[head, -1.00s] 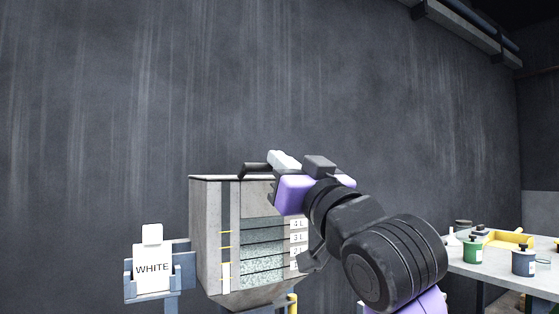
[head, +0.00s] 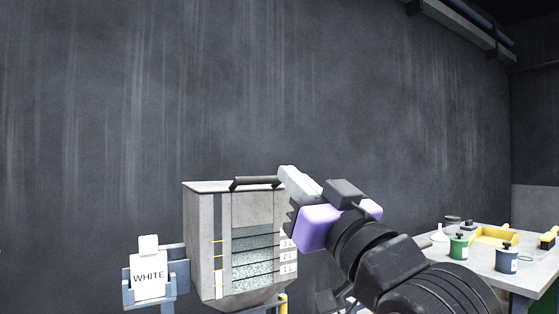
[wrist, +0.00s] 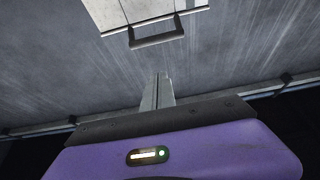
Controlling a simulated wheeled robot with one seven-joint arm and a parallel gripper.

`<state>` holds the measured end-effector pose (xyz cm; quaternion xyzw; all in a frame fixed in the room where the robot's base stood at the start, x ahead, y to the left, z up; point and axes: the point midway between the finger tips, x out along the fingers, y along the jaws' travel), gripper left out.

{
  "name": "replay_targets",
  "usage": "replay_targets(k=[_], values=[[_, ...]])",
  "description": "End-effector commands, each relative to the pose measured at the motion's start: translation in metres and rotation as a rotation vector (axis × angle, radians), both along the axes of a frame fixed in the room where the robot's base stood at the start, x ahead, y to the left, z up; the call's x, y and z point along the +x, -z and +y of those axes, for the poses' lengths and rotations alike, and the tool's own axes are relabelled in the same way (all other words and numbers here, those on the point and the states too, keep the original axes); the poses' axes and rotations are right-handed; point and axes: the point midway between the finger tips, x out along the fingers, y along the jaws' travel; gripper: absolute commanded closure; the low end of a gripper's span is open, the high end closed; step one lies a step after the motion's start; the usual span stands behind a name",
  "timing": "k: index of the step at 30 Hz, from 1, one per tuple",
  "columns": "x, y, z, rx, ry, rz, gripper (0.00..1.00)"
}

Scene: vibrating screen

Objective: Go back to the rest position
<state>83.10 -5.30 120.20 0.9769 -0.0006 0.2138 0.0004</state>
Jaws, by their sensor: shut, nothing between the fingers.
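My gripper (head: 286,176) is raised at the right of the grey hopper (head: 203,240), near its top edge. In the wrist view my gripper (wrist: 161,76) has its fingers together with nothing between them. The hopper has a dark handle (head: 254,183) on its lid, which also shows in the wrist view (wrist: 157,41), apart from the fingers. The hopper's window shows layered speckled material beside litre labels. My arm hides part of the hopper's right side.
A table (head: 520,270) at the right holds a green jar (head: 458,247), a dark blue jar (head: 507,260) and a yellow tray (head: 493,235). The space above is clear.

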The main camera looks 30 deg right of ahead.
Motion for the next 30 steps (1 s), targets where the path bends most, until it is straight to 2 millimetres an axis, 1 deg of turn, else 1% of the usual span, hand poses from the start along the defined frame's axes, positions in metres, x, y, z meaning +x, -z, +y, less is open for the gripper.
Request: replay_targets(k=[3, 6, 13, 17, 20, 21, 23, 26, 29, 30], values=[[-0.011, 0.007, 0.0, 0.002, -0.001, 0.001, 1.0], [-0.016, 0.01, 0.0, 0.001, 0.0, 0.001, 1.0], [-0.018, 0.009, 0.0, -0.004, 0.0, -0.005, 1.0], [-0.025, -0.004, 0.003, -0.022, -0.001, -0.067, 1.0], [-0.037, -0.023, 0.004, -0.041, 0.002, -0.159, 1.0], [-0.041, -0.025, 0.002, -0.043, 0.007, -0.189, 1.0], [-0.044, -0.02, -0.002, -0.038, 0.013, -0.222, 1.0], [-0.047, -0.006, -0.007, -0.022, 0.022, -0.25, 1.0], [-0.049, 0.014, -0.011, -0.005, 0.031, -0.263, 1.0], [-0.049, 0.025, -0.012, 0.003, 0.034, -0.263, 1.0]])
